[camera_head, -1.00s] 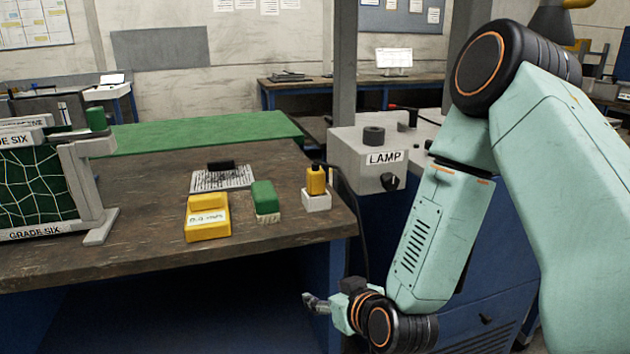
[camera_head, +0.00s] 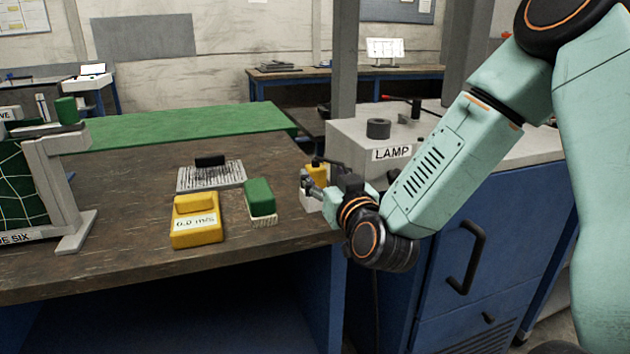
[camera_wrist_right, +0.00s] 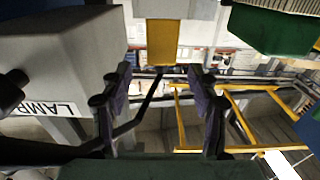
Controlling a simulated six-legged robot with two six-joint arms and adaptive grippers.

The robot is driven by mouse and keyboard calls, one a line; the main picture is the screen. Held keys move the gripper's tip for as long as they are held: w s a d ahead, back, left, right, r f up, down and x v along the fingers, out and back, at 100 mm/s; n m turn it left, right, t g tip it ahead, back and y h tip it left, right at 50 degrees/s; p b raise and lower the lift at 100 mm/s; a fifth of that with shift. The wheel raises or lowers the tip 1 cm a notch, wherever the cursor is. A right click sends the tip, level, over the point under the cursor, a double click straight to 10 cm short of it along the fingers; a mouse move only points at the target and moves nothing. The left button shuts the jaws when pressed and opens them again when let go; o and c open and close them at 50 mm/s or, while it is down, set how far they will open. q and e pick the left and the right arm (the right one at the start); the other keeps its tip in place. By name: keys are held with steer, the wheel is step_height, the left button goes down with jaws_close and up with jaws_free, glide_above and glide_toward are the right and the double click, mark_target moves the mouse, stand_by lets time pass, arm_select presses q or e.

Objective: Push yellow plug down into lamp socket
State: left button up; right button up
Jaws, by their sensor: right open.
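The yellow plug (camera_head: 319,170) stands upright on a small white block (camera_head: 311,205) at the right edge of the brown table, partly hidden by my right gripper. My right gripper (camera_head: 306,182) is open at the plug's near side. In the right wrist view the plug (camera_wrist_right: 163,42) shows just beyond the gap between the two fingers (camera_wrist_right: 158,88), and nothing is between them. A black cable runs from it. Whether a finger touches the plug I cannot tell. A grey box labelled LAMP (camera_head: 348,145), with a black round part (camera_head: 378,128) on top, stands right of it. My left gripper is out of view.
A green-topped brush (camera_head: 260,198) and a yellow meter (camera_head: 196,222) lie left of the plug. A framed net stand (camera_head: 55,190) is at the far left. The table's front is clear.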

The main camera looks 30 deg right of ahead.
mark_target(319, 172)
steer(key=x, duration=0.2)
steer(key=b+x, duration=0.1)
steer(key=x, duration=0.1)
steer(key=shift+w+f, duration=0.25)
steer(key=shift+w+a+r, duration=0.15)
steer(key=shift+w, duration=0.15)
steer(key=shift+r, duration=0.15)
steer(key=shift+w+d, duration=0.2)
steer(key=shift+d, duration=0.1)
steer(key=shift+a, duration=0.2)
steer(key=c, duration=0.5)
steer(key=shift+d, duration=0.15)
steer(key=c, duration=0.3)
jaws_close()
